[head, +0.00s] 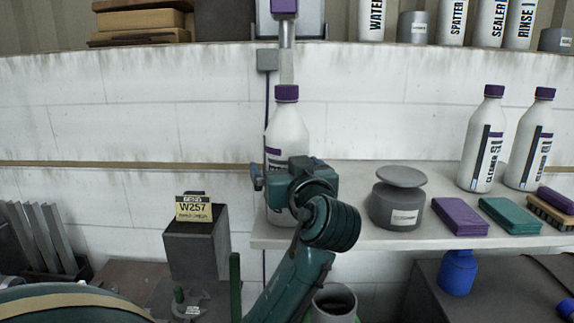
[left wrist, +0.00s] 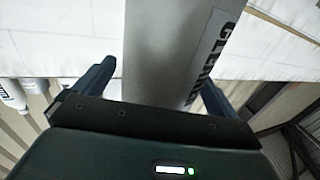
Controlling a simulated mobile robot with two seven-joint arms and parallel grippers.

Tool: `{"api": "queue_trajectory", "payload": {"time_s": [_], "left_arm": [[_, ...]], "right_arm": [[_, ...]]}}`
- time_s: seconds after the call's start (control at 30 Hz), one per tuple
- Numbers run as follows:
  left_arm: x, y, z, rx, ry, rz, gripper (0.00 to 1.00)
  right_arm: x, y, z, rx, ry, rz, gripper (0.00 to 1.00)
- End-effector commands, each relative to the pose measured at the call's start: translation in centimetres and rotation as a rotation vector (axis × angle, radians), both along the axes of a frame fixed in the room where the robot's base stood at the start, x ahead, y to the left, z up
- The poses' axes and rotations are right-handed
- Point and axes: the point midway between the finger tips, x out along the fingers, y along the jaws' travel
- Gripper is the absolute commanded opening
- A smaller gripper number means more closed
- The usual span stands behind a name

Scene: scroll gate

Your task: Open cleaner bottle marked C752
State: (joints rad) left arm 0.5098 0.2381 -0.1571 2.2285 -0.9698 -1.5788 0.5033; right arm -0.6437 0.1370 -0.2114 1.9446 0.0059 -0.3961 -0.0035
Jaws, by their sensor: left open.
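A white bottle with a purple cap (head: 287,122) stands at the left end of the shelf, partly hidden by my left arm. Its body fills the middle of the left wrist view (left wrist: 172,50), with part of a "CLEANER" label showing; I cannot read C752 on it. My left gripper (left wrist: 150,85) is open, with one blue finger on each side of the bottle body. In the head view the left gripper (head: 268,178) is at the bottle's lower half. Two more white cleaner bottles with purple caps, one nearer (head: 482,140) and one at the right (head: 530,140), stand on the shelf.
The light shelf (head: 350,232) also holds a grey round container (head: 398,205), a purple block (head: 460,216), a teal block (head: 510,215) and a brush (head: 552,212). A yellow W257 sign (head: 194,209) sits on a grey box at left. A purple-ended fixture is on the wall above the bottle.

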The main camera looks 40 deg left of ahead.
Motion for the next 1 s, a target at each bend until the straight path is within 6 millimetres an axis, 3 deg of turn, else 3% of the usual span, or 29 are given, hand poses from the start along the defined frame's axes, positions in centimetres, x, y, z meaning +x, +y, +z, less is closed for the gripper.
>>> {"api": "queue_trajectory", "payload": {"time_s": [0.17, 0.9, 1.0], "left_arm": [[0.0, -0.02, -0.06, 0.0, 0.0, 0.0, 0.95], [-0.03, -0.05, 0.06, 0.002, -0.002, 0.0, 0.34], [-0.03, -0.05, 0.06, 0.002, -0.002, 0.0, 0.33]], "right_arm": [[-0.04, -0.05, -0.08, -0.001, 0.001, 0.002, 0.36], [-0.18, -0.09, 0.03, -0.003, 0.0, 0.006, 0.36], [-0.18, -0.09, 0.03, -0.003, 0.0, 0.006, 0.36]]}}
